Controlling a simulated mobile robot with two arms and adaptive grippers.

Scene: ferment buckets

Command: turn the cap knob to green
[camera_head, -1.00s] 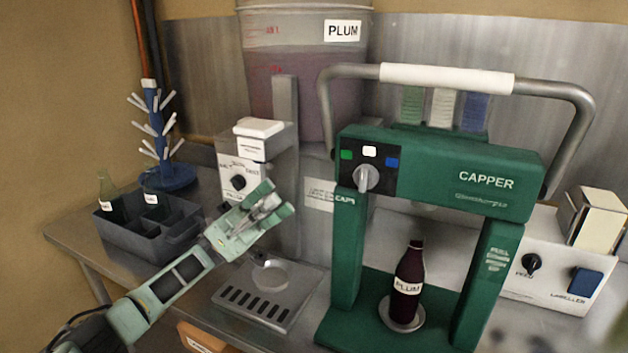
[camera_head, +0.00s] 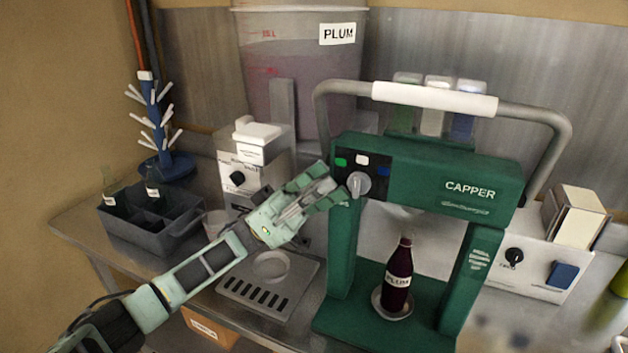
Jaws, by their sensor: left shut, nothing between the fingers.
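The green capper (camera_head: 425,178) stands on the counter. Its cap knob (camera_head: 359,184) is a grey dial on a dark panel at the upper left. Above the knob are a green mark (camera_head: 340,162), a white mark (camera_head: 362,159) and a blue mark (camera_head: 384,173). The knob's exact pointing is hard to tell. My left gripper (camera_head: 332,185) is shut and empty, its tips just left of the knob; I cannot tell whether they touch. A dark bottle labelled PLUM (camera_head: 398,277) stands upright on the capper's round plate. My right gripper is not in view.
The capper's handle (camera_head: 435,97) arches above it. A white filler (camera_head: 252,160) with a drip tray (camera_head: 236,288) stands to the left. A dark crate (camera_head: 150,228) and a blue bottle tree (camera_head: 158,130) are farther left. The labeller (camera_head: 530,262) is at right.

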